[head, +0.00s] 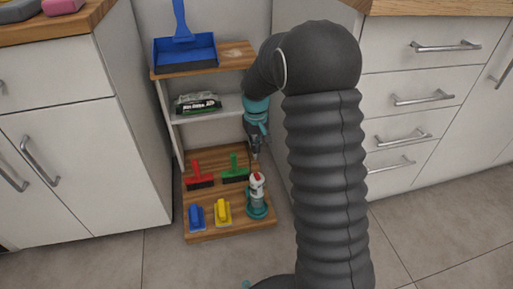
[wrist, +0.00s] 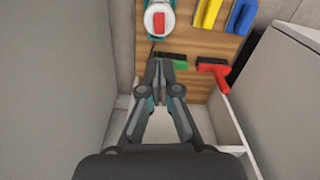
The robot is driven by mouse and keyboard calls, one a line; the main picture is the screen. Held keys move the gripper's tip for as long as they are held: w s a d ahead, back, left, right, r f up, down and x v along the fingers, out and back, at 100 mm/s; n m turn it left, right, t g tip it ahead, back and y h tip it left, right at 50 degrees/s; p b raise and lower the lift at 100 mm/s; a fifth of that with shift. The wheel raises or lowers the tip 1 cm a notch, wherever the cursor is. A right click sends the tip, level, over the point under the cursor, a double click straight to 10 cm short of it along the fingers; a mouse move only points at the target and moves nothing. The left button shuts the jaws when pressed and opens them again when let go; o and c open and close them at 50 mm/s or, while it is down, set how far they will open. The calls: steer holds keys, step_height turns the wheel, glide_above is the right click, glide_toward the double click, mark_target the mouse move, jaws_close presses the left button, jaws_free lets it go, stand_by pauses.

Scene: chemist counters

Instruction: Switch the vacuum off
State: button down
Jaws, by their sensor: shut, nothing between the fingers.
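The vacuum (head: 257,203) is a small teal device with a white top and a red part. It stands upright on the right side of the low wooden shelf board. In the wrist view its round white top (wrist: 151,19) with a red switch (wrist: 159,23) shows at the top edge, partly cut off. I cannot tell the switch position. My gripper (head: 255,156) points down, just behind and above the vacuum, apart from it. In the wrist view my gripper (wrist: 160,66) is shut and empty, with its tips short of the vacuum and over the green brush.
A red brush (head: 200,176), a green brush (head: 235,171), a blue scrubber (head: 196,216) and a yellow scrubber (head: 222,212) share the wooden board (head: 232,229). Higher shelves hold a dark packet (head: 197,103) and a blue dustpan (head: 185,53). White cabinets (head: 80,160) flank the shelf closely.

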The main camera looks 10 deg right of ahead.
mark_target(256, 173)
step_height(256, 173, down, 11)
steer(key=shift+f+b, duration=0.1)
steer(key=shift+b, duration=0.8)
